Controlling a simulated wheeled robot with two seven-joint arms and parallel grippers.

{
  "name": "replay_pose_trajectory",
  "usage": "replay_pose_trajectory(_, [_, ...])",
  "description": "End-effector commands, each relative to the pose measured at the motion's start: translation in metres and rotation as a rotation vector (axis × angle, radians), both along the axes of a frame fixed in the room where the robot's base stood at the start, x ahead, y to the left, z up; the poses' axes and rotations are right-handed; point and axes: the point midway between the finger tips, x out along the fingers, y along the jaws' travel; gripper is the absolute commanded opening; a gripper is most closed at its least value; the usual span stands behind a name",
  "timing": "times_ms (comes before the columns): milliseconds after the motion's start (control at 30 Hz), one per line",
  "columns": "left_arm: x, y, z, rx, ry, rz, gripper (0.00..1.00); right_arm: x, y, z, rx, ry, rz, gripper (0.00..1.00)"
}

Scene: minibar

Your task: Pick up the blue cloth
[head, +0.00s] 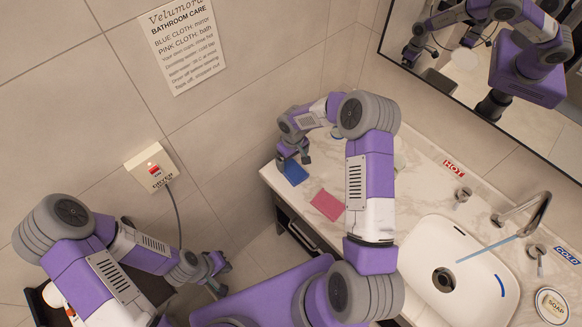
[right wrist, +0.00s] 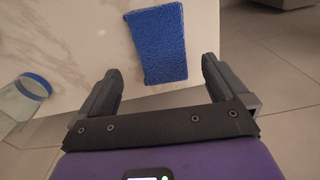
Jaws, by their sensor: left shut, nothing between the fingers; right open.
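The blue cloth (head: 295,172) lies flat on the left end of the marble counter, close to its edge. It also shows in the right wrist view (right wrist: 158,43), ahead of and partly between the fingers. My right gripper (head: 294,156) is open and empty, just behind the cloth in the head view; I cannot tell its exact height above the counter. My left gripper (head: 220,272) is shut and empty, low at the left, away from the counter.
A pink cloth (head: 328,205) lies on the counter to the right. A sink (head: 425,240) with a tap (head: 538,212) is further right. A clear glass with a blue rim (right wrist: 34,86) stands left of the blue cloth in the right wrist view. The tiled wall (head: 235,75) bounds the back.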

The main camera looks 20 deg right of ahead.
Motion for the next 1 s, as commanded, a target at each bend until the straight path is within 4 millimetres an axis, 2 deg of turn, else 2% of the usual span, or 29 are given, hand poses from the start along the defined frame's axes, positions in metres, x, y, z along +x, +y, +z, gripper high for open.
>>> replay_pose_trajectory(300, [0.0, 0.0, 0.008, 0.0, -0.001, 0.0, 0.0, -0.005, 0.002, -0.044, 0.001, 0.0, 0.0, 1.0])
replay_pose_trajectory(600, [0.0, 0.0, 0.008, 0.0, -0.001, 0.0, 0.0, -0.004, 0.001, -0.049, 0.0, -0.003, -0.001, 1.0])
replay_pose_trajectory(667, [0.0, 0.0, 0.008, 0.0, -0.001, 0.0, 0.0, -0.004, 0.001, -0.049, 0.0, -0.002, 0.0, 0.92])
replay_pose_trajectory(900, [0.0, 0.0, 0.008, 0.0, -0.001, 0.0, 0.0, -0.004, 0.001, -0.049, 0.0, -0.002, 0.0, 0.56])
replay_pose_trajectory(1000, [0.0, 0.0, 0.008, 0.0, -0.001, 0.0, 0.0, -0.004, 0.001, -0.049, 0.0, -0.002, 0.0, 0.44])
